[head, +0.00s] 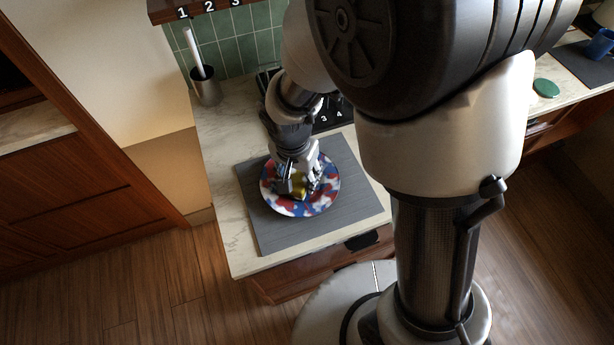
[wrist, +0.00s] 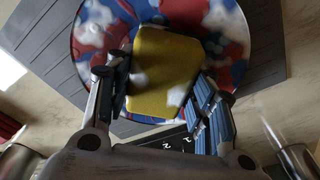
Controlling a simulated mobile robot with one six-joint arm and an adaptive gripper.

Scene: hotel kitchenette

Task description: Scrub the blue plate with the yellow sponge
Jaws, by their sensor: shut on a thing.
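A plate (head: 316,204) with a blue, red and white pattern lies on a grey mat on the counter. It also shows in the wrist view (wrist: 235,28). My gripper (head: 298,188) is over the plate, pointing down, and is shut on the yellow sponge (head: 299,192). In the wrist view the sponge (wrist: 160,75) sits between the two fingers, with whitish patches on it, and covers the middle of the plate. The sponge is at the plate's surface or just above it; I cannot tell whether they touch.
The grey mat (head: 268,228) has bare room around the plate. A metal holder (head: 206,88) with a white-handled brush stands at the back left. A black numbered panel (head: 335,115) lies behind the mat. A green disc (head: 546,88) and blue mug (head: 600,44) are far right.

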